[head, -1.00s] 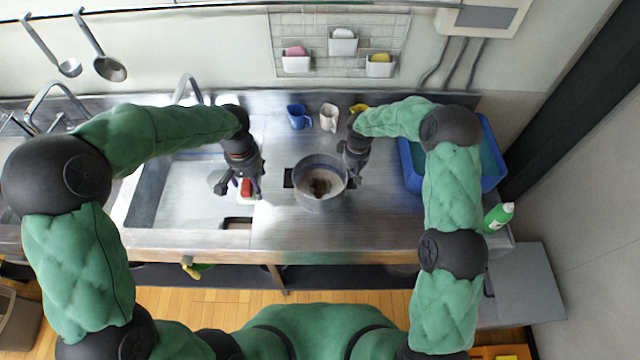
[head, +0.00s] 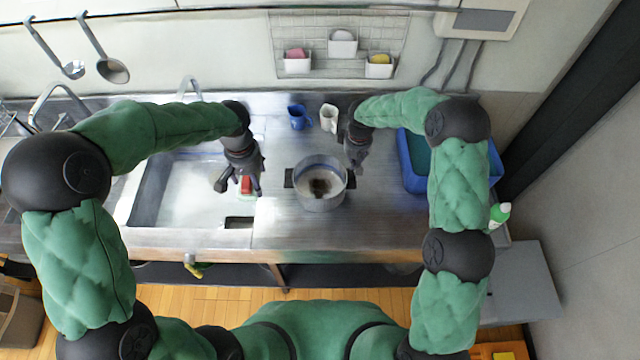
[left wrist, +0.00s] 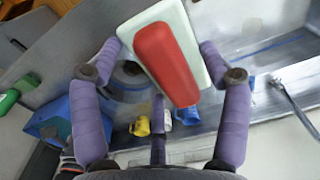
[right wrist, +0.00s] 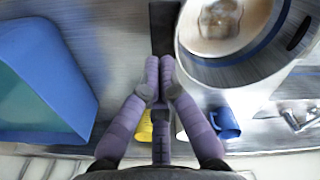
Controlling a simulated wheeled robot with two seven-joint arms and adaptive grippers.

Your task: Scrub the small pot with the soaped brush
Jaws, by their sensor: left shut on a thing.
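The small pot (head: 321,203) is grey metal with dark side handles and stands upright on the counter. A brown patch (head: 320,186) shows on its inside bottom. The pot also fills the upper right of the right wrist view (right wrist: 232,72). My left gripper (head: 240,183) is shut on the brush (left wrist: 168,62), which has a red back and a pale base. It holds the brush left of the pot, apart from it. Its bristles and any soap are hidden. My right gripper (right wrist: 160,68) has its fingers together at the pot's right handle (right wrist: 163,25); whether they pinch it is unclear.
The sink (head: 180,190) is at the left. A blue mug (head: 298,117) and a white mug (head: 329,118) stand behind the pot. A blue bin (head: 412,178) and a green bottle (head: 500,214) are at the right. Counter in front of the pot is clear.

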